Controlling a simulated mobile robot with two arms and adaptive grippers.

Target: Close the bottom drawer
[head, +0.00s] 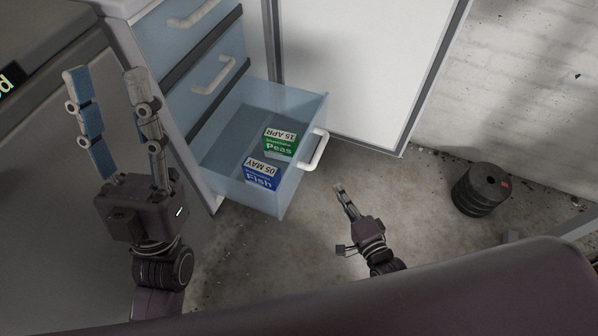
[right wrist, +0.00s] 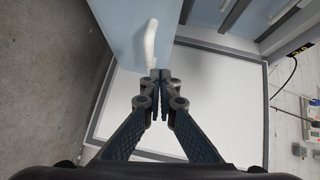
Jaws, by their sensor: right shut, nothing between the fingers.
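The bottom drawer (head: 290,100) is pulled out of the freezer-like cabinet. It is translucent blue with a white handle (head: 315,149) on its front. Inside lie a green Peas box (head: 281,142) and a blue Fish box (head: 262,174). In the right wrist view the drawer front (right wrist: 122,28) and handle (right wrist: 151,42) are just beyond my right fingertips. My right gripper (head: 340,187) is shut and empty, in front of and below the handle, apart from it in the head view; it also shows in the right wrist view (right wrist: 160,76). My left gripper (head: 104,72) is open, left of the cabinet.
Two upper drawers (head: 205,45) above it are in the cabinet. A white door panel (head: 360,70) stands open behind the drawer's right side. A dark stack of weight plates (head: 481,189) sits on the floor at right. Concrete floor in front of the drawer is free.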

